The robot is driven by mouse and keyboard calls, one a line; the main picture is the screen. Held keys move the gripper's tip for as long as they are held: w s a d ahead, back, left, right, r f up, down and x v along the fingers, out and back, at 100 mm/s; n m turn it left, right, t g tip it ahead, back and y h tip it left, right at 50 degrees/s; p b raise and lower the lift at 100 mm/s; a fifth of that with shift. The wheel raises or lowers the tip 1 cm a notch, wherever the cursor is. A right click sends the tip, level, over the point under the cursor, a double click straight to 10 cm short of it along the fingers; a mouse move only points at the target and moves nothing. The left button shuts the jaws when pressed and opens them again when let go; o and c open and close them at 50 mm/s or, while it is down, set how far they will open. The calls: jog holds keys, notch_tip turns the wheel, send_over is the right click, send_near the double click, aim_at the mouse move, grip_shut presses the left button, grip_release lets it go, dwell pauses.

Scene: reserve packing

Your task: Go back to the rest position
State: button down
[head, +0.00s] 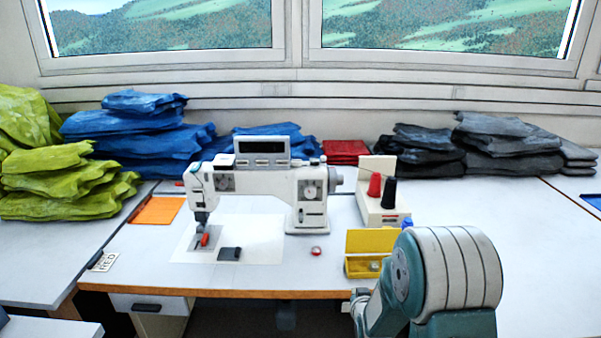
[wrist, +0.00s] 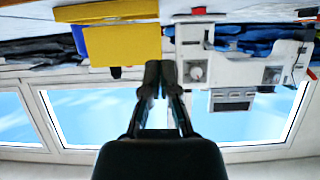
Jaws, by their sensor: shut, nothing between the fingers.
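My gripper (wrist: 152,72) shows in the wrist view, its two dark fingers together at the tips with nothing between them. That view is upside down, with the table at the top and the windows below. My gripper is not visible in the head view; my arm's large joint stands at the lower right there and hides part of the table. In the wrist view the fingertips overlap the gap between a yellow box (wrist: 122,45) and a white sewing machine (wrist: 225,68). I cannot tell how far they are from either.
The sewing machine (head: 262,180) stands mid-table. Right of it are a spool stand (head: 375,200) and the yellow box (head: 370,243). Green (head: 65,180), blue (head: 140,130), red (head: 345,151) and dark (head: 505,145) fabric piles line the back. The table's right part (head: 530,230) is largely clear.

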jog(key=s+r+g, duration=0.4)
jog(key=s+r, duration=0.9)
jog(key=r, duration=0.4)
jog(key=s+r+g, duration=0.1)
jog(key=s+r, duration=0.2)
jog(key=s, duration=0.7)
jog(key=s+r+g, duration=0.2)
jog(key=s+r, duration=0.1)
jog(key=s, duration=0.8)
jog(key=shift+s, duration=0.2)
